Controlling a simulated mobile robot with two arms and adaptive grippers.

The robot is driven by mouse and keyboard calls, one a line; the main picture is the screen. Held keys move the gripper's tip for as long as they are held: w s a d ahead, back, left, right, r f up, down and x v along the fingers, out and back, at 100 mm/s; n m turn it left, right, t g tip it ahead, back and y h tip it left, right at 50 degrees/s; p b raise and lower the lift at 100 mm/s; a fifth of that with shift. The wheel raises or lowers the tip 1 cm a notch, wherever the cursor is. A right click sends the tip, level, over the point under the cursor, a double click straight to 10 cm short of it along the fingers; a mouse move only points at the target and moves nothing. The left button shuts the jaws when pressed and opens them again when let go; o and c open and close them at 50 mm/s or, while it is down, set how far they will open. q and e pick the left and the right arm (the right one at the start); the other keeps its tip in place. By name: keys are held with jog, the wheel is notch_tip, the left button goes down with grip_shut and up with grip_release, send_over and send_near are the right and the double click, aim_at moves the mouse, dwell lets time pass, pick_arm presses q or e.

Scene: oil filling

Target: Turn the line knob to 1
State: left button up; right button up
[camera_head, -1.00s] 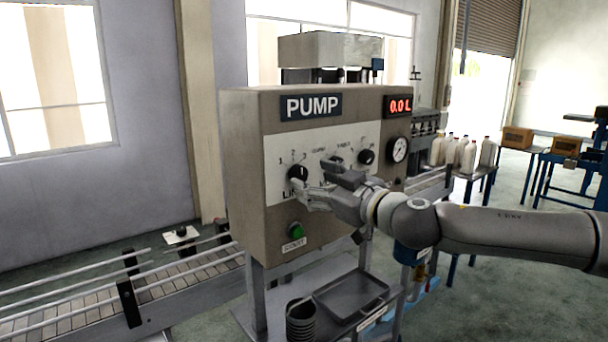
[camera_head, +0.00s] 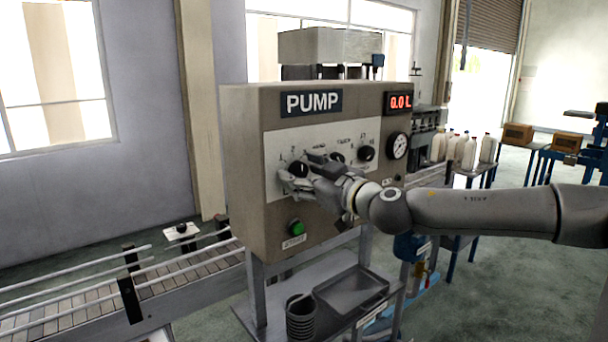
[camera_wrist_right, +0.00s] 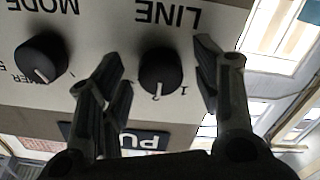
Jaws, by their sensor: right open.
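The line knob (camera_head: 299,169) is a black round knob at the left of the pump's white panel. In the right wrist view, upside down, the line knob (camera_wrist_right: 160,72) sits below the LINE label, and its white mark points down, close to the 2 and away from the 1. My right gripper (camera_head: 300,173) is open at the panel, partly covering the knob. In the wrist view its fingers (camera_wrist_right: 157,62) stand on either side of the knob, with gaps visible; contact cannot be told. My left gripper is not in view.
The mode knob (camera_wrist_right: 42,58) is close beside one finger. Another black knob (camera_head: 366,153), a gauge (camera_head: 397,147) and a green button (camera_head: 296,227) are on the pump (camera_head: 245,200). A tray (camera_head: 335,304) and stacked cups (camera_head: 300,320) stand below. A conveyor (camera_head: 190,280) runs left.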

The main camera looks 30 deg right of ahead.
jog(key=c, duration=1)
jog(key=shift+f+n+b, duration=0.15)
jog(key=shift+n+b, duration=0.55)
jog(key=shift+c, duration=0.2)
jog(key=shift+n+b, duration=0.85)
jog(key=shift+n, duration=0.25)
jog(key=shift+n+b, duration=0.6)
jog(key=shift+n, duration=0.6)
jog(key=shift+n+b, duration=0.5)
jog(key=shift+n, duration=0.9)
jog(key=shift+o, duration=0.2)
jog(key=shift+c, duration=0.2)
